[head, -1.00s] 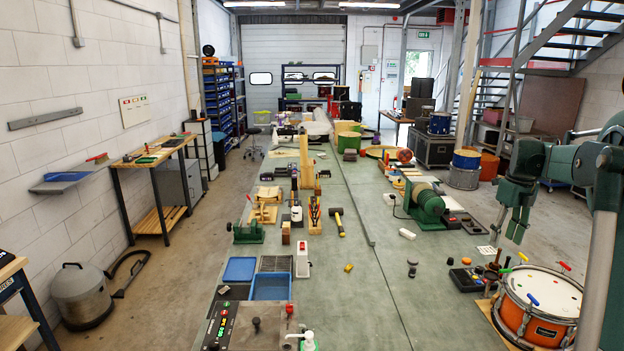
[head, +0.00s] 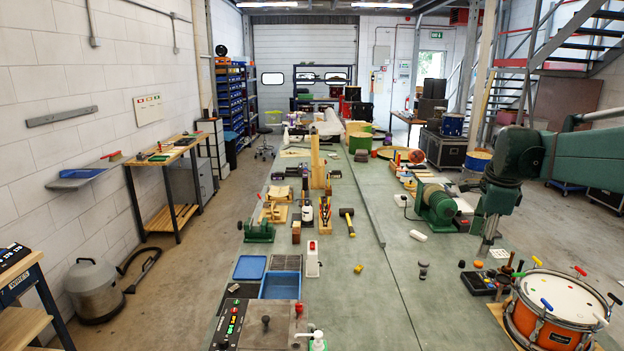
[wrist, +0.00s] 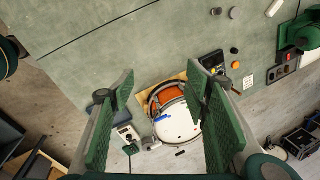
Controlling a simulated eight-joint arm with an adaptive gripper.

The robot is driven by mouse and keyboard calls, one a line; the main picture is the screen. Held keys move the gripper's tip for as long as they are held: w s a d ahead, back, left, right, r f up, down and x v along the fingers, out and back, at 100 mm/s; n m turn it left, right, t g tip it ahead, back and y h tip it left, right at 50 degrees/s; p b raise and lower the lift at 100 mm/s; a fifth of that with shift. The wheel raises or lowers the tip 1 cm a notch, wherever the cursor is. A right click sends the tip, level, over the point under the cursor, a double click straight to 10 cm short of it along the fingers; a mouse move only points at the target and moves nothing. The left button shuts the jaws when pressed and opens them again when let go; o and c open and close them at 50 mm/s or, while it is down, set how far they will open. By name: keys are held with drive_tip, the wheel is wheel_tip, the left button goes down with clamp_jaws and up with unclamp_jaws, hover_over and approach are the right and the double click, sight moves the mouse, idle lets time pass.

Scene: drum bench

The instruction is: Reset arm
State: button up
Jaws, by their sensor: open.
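My gripper (wrist: 160,74) is open in the wrist view, its two green pads wide apart with nothing held between them. Below and beyond the pads, the orange drum (wrist: 168,94) with its white head (wrist: 179,120) shows through the gap; the right finger covers part of it. In the head view my green arm reaches in from the right, above the bench and behind the drum (head: 526,318). The fingers are not clear in the head view.
The green bench (head: 390,285) has clear room in its middle. A blue tray (head: 280,285), a control panel (head: 229,325) and a white spray bottle (head: 317,341) are at its near left. A green winding machine (head: 437,207) and a black knob box (head: 478,283) stand at right.

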drive_tip(key=s+a+n+t, duration=0.1)
drive_tip(key=s+a+n, duration=0.5)
drive_tip(key=s+a, duration=0.25)
drive_tip(key=s+a+f+n+t, duration=0.2)
drive_tip(key=s+a+f+n, duration=0.4)
drive_tip(key=s, duration=0.5)
drive_tip(key=s+a+f+n+t, duration=0.1)
drive_tip(key=s+a+f+n, duration=0.4)
drive_tip(key=s+a+n, duration=0.5)
drive_tip(key=shift+s+a+f+n+t+y+b, duration=0.3)
drive_tip(key=shift+s+a+f+t+y+b, duration=0.1)
drive_tip(key=shift+s+a, duration=0.35)
drive_tip(key=shift+s+d, duration=0.1)
idle(1.4)
